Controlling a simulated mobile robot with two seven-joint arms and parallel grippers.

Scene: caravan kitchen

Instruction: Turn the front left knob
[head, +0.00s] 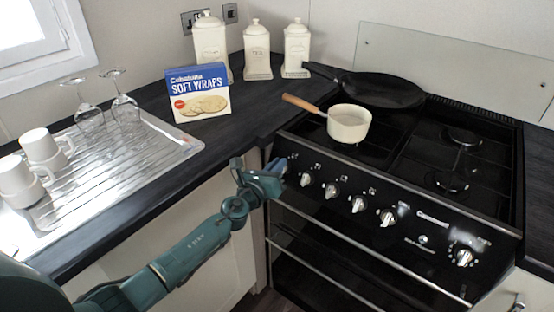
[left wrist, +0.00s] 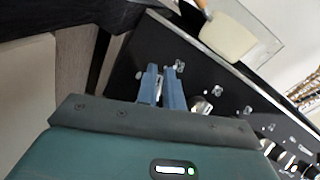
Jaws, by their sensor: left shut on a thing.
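The black stove (head: 415,190) has a sloped front panel with a row of silver knobs. My left gripper (head: 278,167) is at the left end of this row. In the left wrist view its two blue fingers (left wrist: 162,82) are close together against the panel, shut on the leftmost knob, which the fingers mostly hide. The knob's turn angle cannot be seen. The second knob (head: 306,179) is just right of the fingers and also shows in the left wrist view (left wrist: 201,105). My right gripper is not in view.
A cream saucepan (head: 348,124) with a wooden handle and a black frying pan (head: 382,90) stand on the hob. A soft wraps box (head: 199,94) and canisters (head: 257,50) stand on the counter. More knobs (head: 358,204) continue right. An oven handle bar (head: 330,257) runs below.

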